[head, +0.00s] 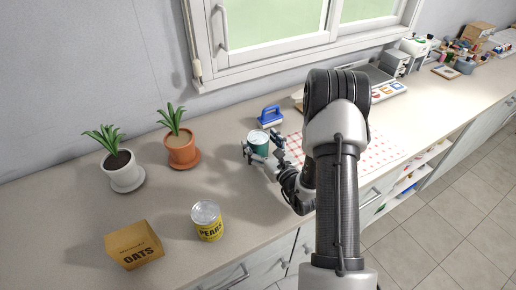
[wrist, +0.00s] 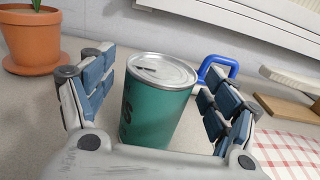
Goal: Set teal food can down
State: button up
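The teal food can (head: 259,142) with a silver lid is on the grey counter, or very close to it, near the middle of the head view. My gripper (head: 262,147) reaches around the can from the front right. Its fingers are spread on both sides of the can, with a visible gap at the left finger and a narrow one at the right. Whether the base touches the counter is hard to see.
A blue-handled brush (head: 270,117) stands just behind the can. A terracotta plant pot (head: 181,149) and a white one (head: 123,173) are to the left. A yellow pears can (head: 208,223) and an oats box (head: 134,246) are in front.

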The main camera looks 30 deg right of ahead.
jog(key=c, duration=1.3)
jog(key=shift+c, duration=1)
jog(key=shift+r, duration=0.15)
